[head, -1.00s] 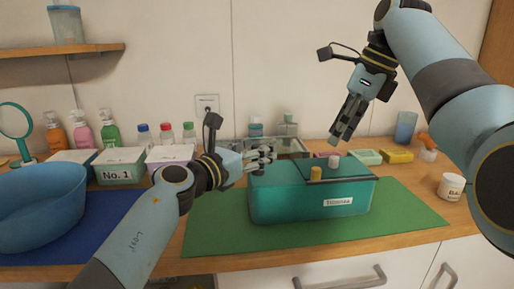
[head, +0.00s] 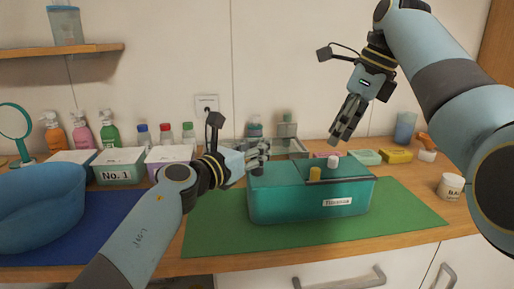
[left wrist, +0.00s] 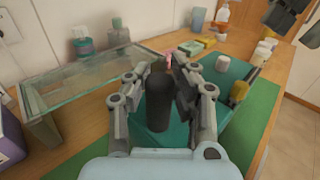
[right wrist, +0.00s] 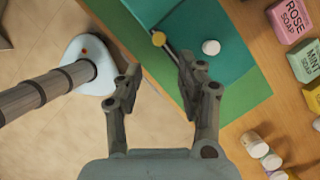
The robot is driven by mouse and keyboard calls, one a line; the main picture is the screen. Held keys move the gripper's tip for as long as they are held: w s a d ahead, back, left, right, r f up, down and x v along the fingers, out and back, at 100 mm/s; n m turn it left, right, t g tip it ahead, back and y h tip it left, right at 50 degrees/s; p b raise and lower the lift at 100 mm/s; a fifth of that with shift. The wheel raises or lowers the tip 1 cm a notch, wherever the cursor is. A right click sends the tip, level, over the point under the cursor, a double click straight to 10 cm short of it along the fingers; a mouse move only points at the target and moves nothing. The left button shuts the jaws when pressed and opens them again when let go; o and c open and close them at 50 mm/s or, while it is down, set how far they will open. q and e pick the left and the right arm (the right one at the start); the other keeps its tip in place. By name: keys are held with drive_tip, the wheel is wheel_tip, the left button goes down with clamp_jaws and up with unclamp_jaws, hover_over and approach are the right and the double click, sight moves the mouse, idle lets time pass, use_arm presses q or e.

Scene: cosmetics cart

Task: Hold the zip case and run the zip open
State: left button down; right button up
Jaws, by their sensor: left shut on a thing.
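The teal zip case (head: 290,204) stands on the green mat, with a pale label on its front. A yellow knob (head: 315,173) sits on its top at the front, at one end of a dark line in the right wrist view (right wrist: 158,39). A white knob (head: 333,161) stands behind it. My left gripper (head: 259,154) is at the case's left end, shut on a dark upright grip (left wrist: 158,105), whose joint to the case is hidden. My right gripper (head: 346,120) is above the case's right half, open and empty, its fingers apart in the right wrist view (right wrist: 158,80).
A glass stand (left wrist: 90,80) is behind the left gripper. A blue bowl (head: 40,215) and several labelled boxes (head: 120,167) are at left. Soap boxes (head: 397,156) and a white jar (head: 450,187) are at right. The green mat (head: 405,215) is bare right of the case.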

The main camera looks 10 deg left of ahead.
sight(316, 169)
drive_tip(key=shift+o, duration=0.4)
drive_tip(key=w+a+r+m+g+h, duration=0.1)
drive_tip(key=a+r+m+h, duration=0.1)
drive_tip(key=a+m+h, duration=0.2)
wheel_tip(316, 169, down, 11)
drive_tip(key=shift+w+d+f, duration=0.1)
drive_tip(key=shift+d, duration=0.05)
idle(0.3)
clamp_jaws()
idle(0.4)
